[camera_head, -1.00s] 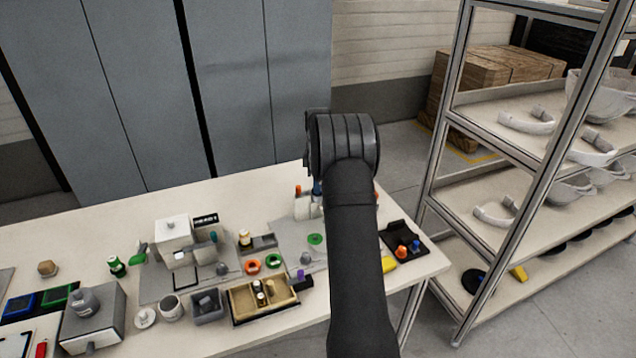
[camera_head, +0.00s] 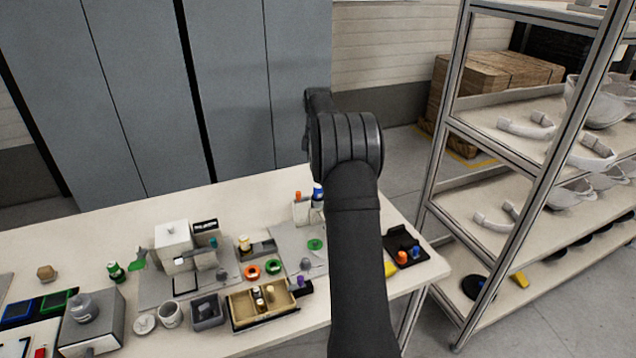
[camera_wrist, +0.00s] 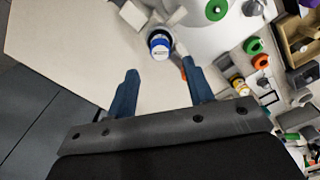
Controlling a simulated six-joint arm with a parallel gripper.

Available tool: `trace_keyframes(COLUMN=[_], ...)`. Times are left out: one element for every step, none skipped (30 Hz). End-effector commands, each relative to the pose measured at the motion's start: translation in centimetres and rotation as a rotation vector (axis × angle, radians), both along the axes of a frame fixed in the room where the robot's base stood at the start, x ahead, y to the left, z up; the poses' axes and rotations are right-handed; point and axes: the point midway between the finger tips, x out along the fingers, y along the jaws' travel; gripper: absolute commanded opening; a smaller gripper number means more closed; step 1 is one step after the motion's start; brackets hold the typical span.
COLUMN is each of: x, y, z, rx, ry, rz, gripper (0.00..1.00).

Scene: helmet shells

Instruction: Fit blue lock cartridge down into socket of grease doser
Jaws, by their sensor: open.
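A blue-rimmed round part (camera_wrist: 160,46) with a pale, dark-marked top shows in the wrist view; I take it to be the blue lock cartridge. In the head view a blue-topped part (camera_head: 318,190) stands at the back of the table, beside a white block with an orange top (camera_head: 301,208), which may be the grease doser. I cannot tell whether the blue part sits in a socket. My gripper (camera_wrist: 162,75) is open, its two dark blue fingers apart, with the blue part beyond and between the fingertips. My arm hides the gripper in the head view.
A grey mat (camera_head: 290,246) with a green disc (camera_head: 315,245) lies in front. A wooden tray (camera_head: 240,312), orange and green rings, and a white machine (camera_head: 172,236) stand left. A black tray (camera_head: 403,238) lies right. The back left tabletop is clear.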

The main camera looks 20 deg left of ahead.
Motion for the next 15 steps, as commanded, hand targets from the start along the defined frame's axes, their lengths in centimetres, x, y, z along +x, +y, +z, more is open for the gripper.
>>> trace_keyframes(x=[0.1,0.1,0.0,0.1,0.1,0.0,0.1,0.1,0.0,0.0,0.0,0.0,0.0,0.0,0.0], y=[0.0,0.0,0.0,0.0,0.0,0.0,0.0,0.0,0.0,0.0,0.0,0.0,0.0,0.0,0.0], z=[1.1,1.6,2.3,2.7,3.1,3.5,3.8,4.1,4.3,4.4,4.5,4.6,4.6,4.6,4.6], rx=[0.002,0.002,0.001,0.001,0.0,0.0,0.0,0.0,0.0,0.0,0.0,0.0,0.0,0.0,0.0], ry=[-0.003,-0.003,-0.002,-0.002,-0.001,0.0,-0.001,-0.001,0.0,0.0,0.001,0.001,0.001,0.001,0.001], rz=[0.0,0.0,0.0,0.0,0.0,0.0,0.0,0.0,0.0,0.0,0.0,0.0,0.0,0.0,0.0], gripper=[0.48,0.48,0.48,0.48,0.48,0.48,0.48,0.48,0.48,0.48,0.48,0.48,0.48,0.48,0.48])
